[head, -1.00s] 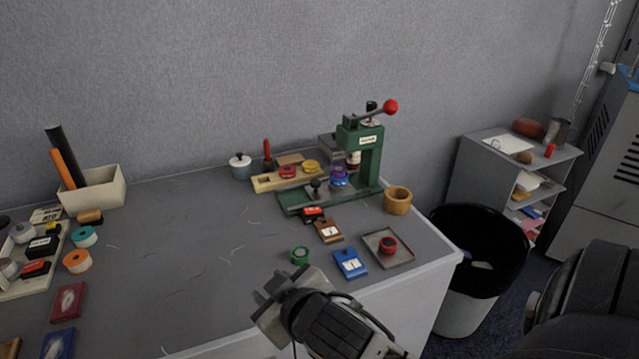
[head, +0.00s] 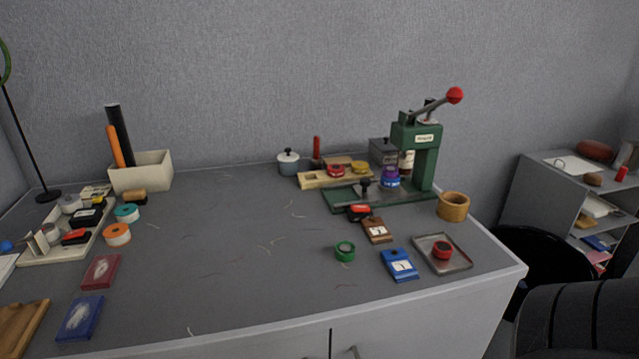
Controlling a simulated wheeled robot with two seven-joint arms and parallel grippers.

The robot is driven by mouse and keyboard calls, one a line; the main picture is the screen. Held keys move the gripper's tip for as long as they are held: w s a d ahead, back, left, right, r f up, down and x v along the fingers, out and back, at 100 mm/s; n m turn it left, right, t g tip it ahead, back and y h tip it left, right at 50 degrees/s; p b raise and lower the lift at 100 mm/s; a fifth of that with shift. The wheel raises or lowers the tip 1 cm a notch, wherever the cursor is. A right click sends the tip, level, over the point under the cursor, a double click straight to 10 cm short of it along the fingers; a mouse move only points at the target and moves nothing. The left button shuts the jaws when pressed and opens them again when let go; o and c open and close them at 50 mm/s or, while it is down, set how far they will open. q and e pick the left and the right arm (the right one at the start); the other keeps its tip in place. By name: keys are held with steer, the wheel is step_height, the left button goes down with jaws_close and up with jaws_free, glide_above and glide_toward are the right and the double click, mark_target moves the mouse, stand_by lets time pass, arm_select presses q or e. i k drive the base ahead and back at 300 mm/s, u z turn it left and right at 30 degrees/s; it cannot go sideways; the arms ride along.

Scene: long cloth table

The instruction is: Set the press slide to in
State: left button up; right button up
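The green press (head: 425,160) stands at the back right of the table, its lever raised to the right with a red ball (head: 455,95) at its end. Its flat green base (head: 345,202) reaches out to the left. A black knob (head: 364,188) stands on the left part of that base, left of the press head; I cannot make out the slide's edges. A purple and blue round piece (head: 390,178) is under the head. Neither gripper can be made out. A small grey shape at the bottom edge is too cut off to identify.
In front of the press lie a red and black stamp (head: 360,213), a brown block (head: 377,230), a blue block (head: 401,265), a green roll (head: 345,251) and a metal tray (head: 455,266). A wooden cup (head: 453,206) stands to the right.

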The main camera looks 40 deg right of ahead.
mark_target(366, 190)
steer(key=u, duration=2.05)
steer(key=k, duration=1.15)
steer(key=z, duration=2.15)
